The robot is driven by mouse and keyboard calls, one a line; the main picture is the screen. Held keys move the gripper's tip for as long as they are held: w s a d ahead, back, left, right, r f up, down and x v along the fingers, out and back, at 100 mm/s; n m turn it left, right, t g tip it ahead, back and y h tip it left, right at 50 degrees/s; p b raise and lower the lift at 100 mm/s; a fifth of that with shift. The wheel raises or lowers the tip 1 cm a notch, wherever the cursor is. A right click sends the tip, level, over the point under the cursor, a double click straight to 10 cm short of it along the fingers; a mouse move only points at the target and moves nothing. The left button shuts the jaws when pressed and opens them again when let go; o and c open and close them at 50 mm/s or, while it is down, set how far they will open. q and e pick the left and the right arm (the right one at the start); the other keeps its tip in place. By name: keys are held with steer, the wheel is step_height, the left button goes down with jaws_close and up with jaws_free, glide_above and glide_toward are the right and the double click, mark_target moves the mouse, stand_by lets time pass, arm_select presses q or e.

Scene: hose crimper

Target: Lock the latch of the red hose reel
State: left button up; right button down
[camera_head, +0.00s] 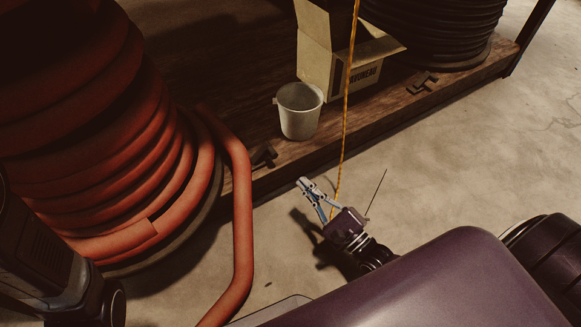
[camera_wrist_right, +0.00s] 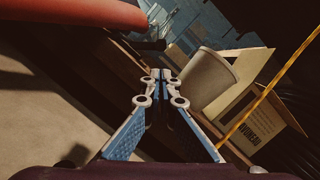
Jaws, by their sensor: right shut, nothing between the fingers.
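The red hose reel (camera_head: 105,130) stands at the left of the head view, its hose coiled in thick loops with one length hanging down in front of the platform. A small dark latch (camera_head: 264,157) sits on the platform's front edge, just right of that hanging hose. My right gripper (camera_head: 304,184) is shut and empty, in front of the platform edge, right of and nearer than the latch, apart from it. In the right wrist view the shut fingers (camera_wrist_right: 161,76) point toward the platform, with the red hose (camera_wrist_right: 85,12) at upper left. My left gripper is out of view.
A grey bucket (camera_head: 300,112) and an open cardboard box (camera_head: 340,62) stand on the wooden platform (camera_head: 330,138). A black hose reel (camera_head: 435,30) with a similar latch (camera_head: 422,84) is at the right. A yellow rope (camera_head: 347,110) hangs near my right gripper. The concrete floor (camera_head: 470,140) is clear at right.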

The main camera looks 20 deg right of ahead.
steer(key=b+x, duration=0.4)
steer(key=x, duration=0.5)
steer(key=shift+w, duration=0.35)
steer(key=shift+a+r, duration=0.1)
steer(key=shift+r+n+p, duration=0.15)
steer(key=shift+n+p, duration=0.2)
steer(key=shift+n, duration=0.05)
